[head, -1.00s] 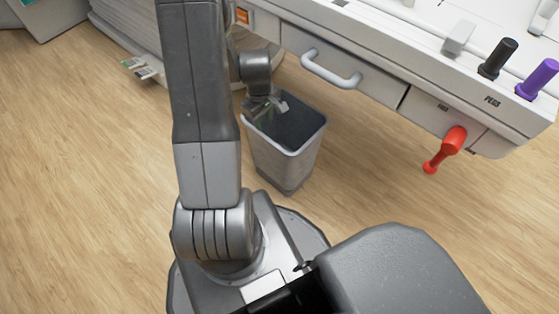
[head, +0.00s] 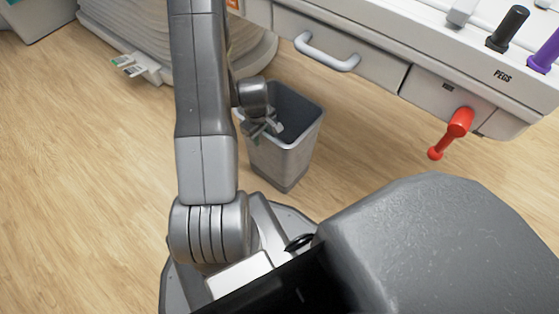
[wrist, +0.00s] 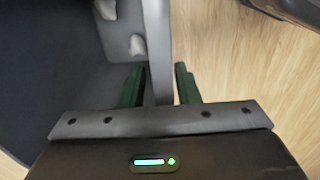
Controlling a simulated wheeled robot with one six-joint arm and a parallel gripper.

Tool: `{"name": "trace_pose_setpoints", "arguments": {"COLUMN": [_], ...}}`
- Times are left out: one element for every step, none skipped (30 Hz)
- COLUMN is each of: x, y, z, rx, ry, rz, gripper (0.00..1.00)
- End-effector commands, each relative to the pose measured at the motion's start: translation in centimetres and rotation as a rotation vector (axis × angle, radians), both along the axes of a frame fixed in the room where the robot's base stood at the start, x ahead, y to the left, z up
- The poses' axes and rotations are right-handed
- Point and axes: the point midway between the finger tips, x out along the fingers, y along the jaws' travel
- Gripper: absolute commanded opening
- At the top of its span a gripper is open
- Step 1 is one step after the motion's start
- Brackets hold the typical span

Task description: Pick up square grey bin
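The square grey bin (head: 283,155) stands upright on the floor under the drawers in the head view. It is open-topped, with a dark inside. My gripper (head: 262,128) is at the bin's left rim in the head view, partly hidden by my arm. In the wrist view, the two green fingers of my gripper (wrist: 160,84) straddle the bin's wall (wrist: 158,40), one on the inside and one on the outside. Narrow gaps seem to show between the fingers and the wall. Small pale lumps (wrist: 137,44) show on the bin's inner side.
A white cabinet with a drawer handle (head: 326,54) overhangs just behind the bin. Black and purple pegs (head: 508,28) stand on top. A pale rounded base (head: 250,55) is behind my arm.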

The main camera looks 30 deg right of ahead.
Motion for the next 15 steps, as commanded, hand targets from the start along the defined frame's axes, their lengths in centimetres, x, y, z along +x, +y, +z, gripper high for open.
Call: {"name": "trace_pose_setpoints", "arguments": {"x": [0.02,0.03,0.05,0.06,0.06,0.07,0.06,0.07,0.07,0.06,0.07,0.07,0.07,0.07,0.07], "y": [-0.03,-0.04,-0.05,-0.05,-0.06,-0.05,-0.06,-0.05,-0.05,-0.05,-0.04,-0.04,-0.05,-0.04,-0.05], "z": [-0.71,-0.81,-0.83,-0.80,-0.75,-0.71,-0.71,-0.70,-0.70,-0.70,-0.70,-0.70,-0.69,-0.69,-0.69], "rx": [0.000,-0.001,-0.001,-0.001,-0.001,-0.001,-0.001,-0.001,-0.001,-0.001,-0.001,-0.001,-0.001,-0.001,-0.002], "ry": [0.000,-0.001,-0.001,-0.001,-0.003,-0.003,-0.003,-0.003,-0.003,-0.001,-0.001,-0.001,-0.001,-0.001,-0.002], "rz": [0.000,0.000,0.000,0.000,0.000,0.000,0.000,0.000,0.000,0.000,0.000,0.000,0.000,0.000,0.000], "gripper": [0.29,0.29,0.29,0.29,0.29,0.29,0.29,0.29,0.21,0.15,0.09,0.02,0.00,0.00,0.00]}}
